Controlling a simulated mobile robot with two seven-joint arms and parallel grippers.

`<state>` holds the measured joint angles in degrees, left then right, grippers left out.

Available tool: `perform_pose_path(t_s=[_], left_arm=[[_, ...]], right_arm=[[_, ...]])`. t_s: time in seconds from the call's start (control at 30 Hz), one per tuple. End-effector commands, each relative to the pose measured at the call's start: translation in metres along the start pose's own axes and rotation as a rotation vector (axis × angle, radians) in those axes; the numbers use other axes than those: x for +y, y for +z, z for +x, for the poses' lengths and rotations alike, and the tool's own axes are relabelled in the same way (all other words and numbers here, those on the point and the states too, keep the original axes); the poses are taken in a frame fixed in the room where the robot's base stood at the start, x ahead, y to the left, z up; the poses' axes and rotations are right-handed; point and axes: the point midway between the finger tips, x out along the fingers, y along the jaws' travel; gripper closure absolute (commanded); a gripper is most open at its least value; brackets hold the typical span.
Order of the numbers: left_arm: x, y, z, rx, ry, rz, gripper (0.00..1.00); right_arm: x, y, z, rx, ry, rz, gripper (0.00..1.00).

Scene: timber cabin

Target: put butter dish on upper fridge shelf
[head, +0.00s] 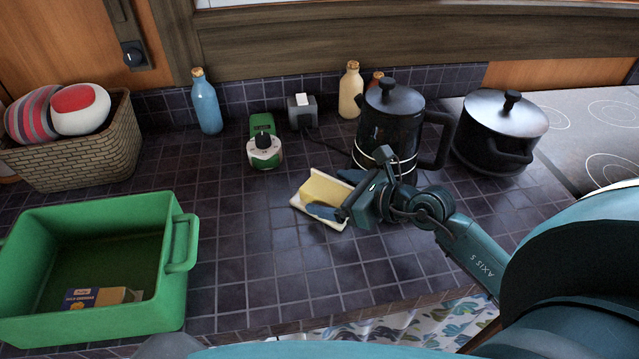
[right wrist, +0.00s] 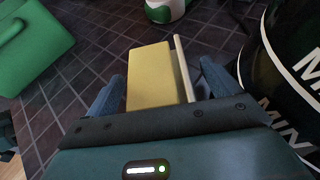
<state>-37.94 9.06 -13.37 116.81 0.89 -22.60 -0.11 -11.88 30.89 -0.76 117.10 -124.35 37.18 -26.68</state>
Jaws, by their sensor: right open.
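The butter dish (head: 298,204) is a pale tray with a yellow butter block (head: 326,188) on it, lying on the dark tiled counter in front of the black kettle. My right gripper (head: 337,194) is open at the dish, with one blue finger on each side of the butter. In the right wrist view the yellow block (right wrist: 150,75) and the dish's pale edge (right wrist: 183,68) stand between the spread fingers of my gripper (right wrist: 160,88). Whether a finger touches the dish, I cannot tell. The fridge and my left gripper are not in view.
A black kettle (head: 392,125) stands close behind my right gripper, with a black pot (head: 500,130) right of it. A green crate (head: 95,325) is at the left, a green timer (head: 263,150) behind the dish. Counter left of the dish is clear.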

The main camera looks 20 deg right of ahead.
Motion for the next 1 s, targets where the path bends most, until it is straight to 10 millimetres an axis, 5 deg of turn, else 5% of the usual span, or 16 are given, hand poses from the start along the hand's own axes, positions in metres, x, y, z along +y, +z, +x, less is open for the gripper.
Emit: perform_pose_path(t_s=[0.3, 1.0], left_arm=[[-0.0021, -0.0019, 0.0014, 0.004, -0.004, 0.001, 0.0], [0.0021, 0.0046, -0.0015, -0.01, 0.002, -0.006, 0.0]], right_arm=[[0.0023, -0.0012, 0.0002, 0.0, 0.0, 0.0, 0.12], [0.002, -0.0009, 0.0001, -0.001, 0.0, 0.0, 0.69]])
